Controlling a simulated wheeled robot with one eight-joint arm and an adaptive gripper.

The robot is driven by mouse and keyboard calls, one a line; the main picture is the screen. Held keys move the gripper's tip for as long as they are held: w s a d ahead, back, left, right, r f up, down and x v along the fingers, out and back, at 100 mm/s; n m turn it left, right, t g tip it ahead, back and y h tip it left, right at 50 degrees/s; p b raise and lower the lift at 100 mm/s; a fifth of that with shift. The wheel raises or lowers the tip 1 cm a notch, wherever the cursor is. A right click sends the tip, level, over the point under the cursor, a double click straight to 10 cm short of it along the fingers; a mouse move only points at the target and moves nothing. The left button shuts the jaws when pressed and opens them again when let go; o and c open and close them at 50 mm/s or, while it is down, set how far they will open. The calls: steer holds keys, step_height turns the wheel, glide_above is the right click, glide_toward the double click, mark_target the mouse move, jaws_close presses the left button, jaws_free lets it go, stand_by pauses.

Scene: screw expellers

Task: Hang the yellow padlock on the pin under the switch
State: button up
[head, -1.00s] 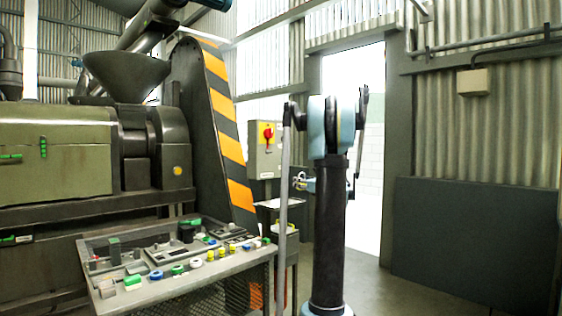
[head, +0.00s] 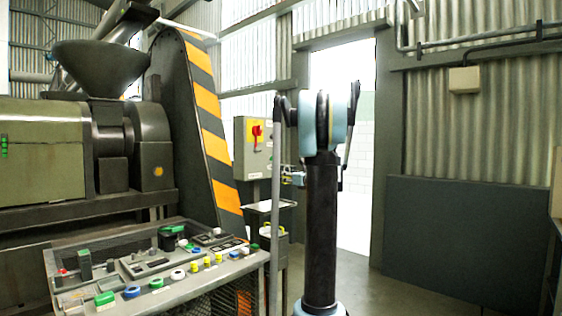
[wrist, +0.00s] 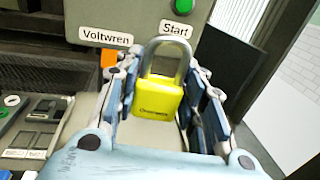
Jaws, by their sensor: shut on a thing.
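The yellow padlock (wrist: 157,97) with its grey metal shackle pointing up sits between the fingers of my gripper (wrist: 162,92) in the wrist view. My gripper is shut on its body; the shackle is clear of the fingers. In the head view my gripper (head: 291,176) is small, just right of the grey switch box, and the padlock cannot be made out there. The red rotary switch (head: 256,134) is on a yellow plate on that box. The wrist view shows a grey panel (wrist: 140,18) behind the shackle, labelled Start and Voltwren. I cannot make out the pin.
The grey switch box (head: 240,165) stands by the striped conveyor (head: 213,148). A bench (head: 75,248) with several coloured buttons and parts is at lower left. A small shelf (head: 262,206) is below the box. Open floor lies toward the doorway (head: 357,190).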

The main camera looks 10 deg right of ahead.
steer(key=s+a+r+n+g+y, duration=0.2)
steer(key=s+a+r+y, duration=0.15)
steer(key=s+r, duration=0.45)
glide_toward(255, 154)
steer(key=shift+w+a+f+h, duration=0.25)
steer(key=shift+w+a+h, duration=0.1)
steer(key=shift+w+a, duration=0.1)
steer(key=shift+x, duration=2.95)
stand_by(2.0)
steer(key=shift+w+a+r, duration=0.1)
steer(key=shift+w+r, duration=0.15)
steer(key=shift+r, duration=0.15)
